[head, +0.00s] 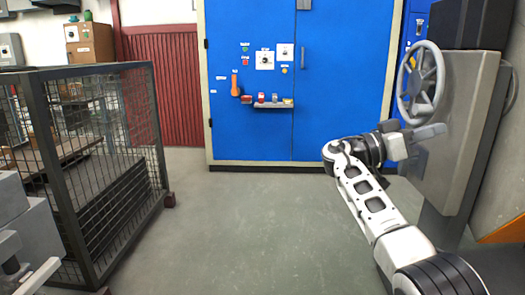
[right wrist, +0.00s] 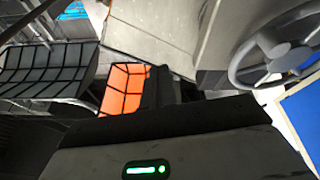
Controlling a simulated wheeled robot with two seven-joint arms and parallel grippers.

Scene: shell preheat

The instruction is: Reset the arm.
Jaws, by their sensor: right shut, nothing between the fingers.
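My right arm comes in from the lower right in the head view, with its white forearm reaching forward and bending at the wrist. My right gripper (head: 436,131) points right, toward the grey machine with the handwheel. Its fingers look shut and hold nothing. Whether it touches the machine cannot be told from this view. My left gripper is not in view.
The grey machine (head: 455,125) carries a handwheel (head: 421,82), also seen in the right wrist view (right wrist: 272,60). A blue cabinet (head: 250,120) stands behind. A mesh cage (head: 155,140) stands at left. The middle floor (head: 240,225) is clear.

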